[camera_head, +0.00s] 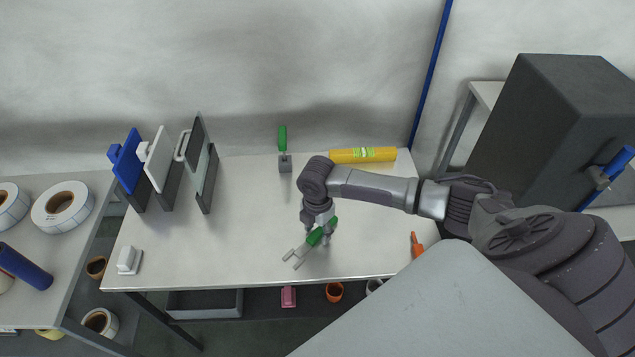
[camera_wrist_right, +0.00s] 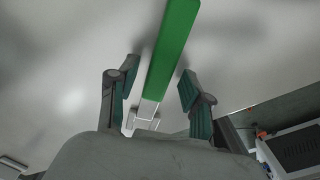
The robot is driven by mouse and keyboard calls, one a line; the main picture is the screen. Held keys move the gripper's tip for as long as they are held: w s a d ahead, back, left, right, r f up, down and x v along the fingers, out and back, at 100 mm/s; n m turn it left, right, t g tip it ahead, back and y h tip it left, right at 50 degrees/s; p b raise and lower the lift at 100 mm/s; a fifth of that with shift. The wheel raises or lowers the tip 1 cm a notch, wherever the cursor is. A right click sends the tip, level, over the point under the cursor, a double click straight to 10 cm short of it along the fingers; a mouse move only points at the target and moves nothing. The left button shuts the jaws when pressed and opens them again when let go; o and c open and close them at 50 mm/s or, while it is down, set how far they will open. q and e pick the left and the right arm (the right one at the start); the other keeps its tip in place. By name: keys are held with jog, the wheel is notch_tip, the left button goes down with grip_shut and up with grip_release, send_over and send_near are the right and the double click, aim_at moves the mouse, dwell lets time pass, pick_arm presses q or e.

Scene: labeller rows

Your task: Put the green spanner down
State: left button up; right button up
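The green spanner (camera_head: 315,238) has a green handle and a grey open jaw pointing front left. It is over the front middle of the white table (camera_head: 230,245); whether it rests flat there I cannot tell. My right gripper (camera_head: 320,228) is above its handle. In the right wrist view the green handle (camera_wrist_right: 173,50) runs between the two fingers of my right gripper (camera_wrist_right: 158,88), which stand apart with a gap on each side. The grey jaw end is partly hidden by the gripper body. My left gripper is not in view.
A green-handled tool (camera_head: 282,140) stands upright in a grey holder at the back. A yellow cylinder (camera_head: 363,155) lies at the back right. Upright panels (camera_head: 158,160) and a white block (camera_head: 128,259) are on the left. An orange item (camera_head: 416,244) is at the right edge.

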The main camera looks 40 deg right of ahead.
aim_at(317, 232)
jog(key=shift+r, duration=0.1)
notch_tip(317, 232, up, 12)
jog(key=b, duration=0.1)
jog(key=shift+b, duration=0.3)
dwell(0.6)
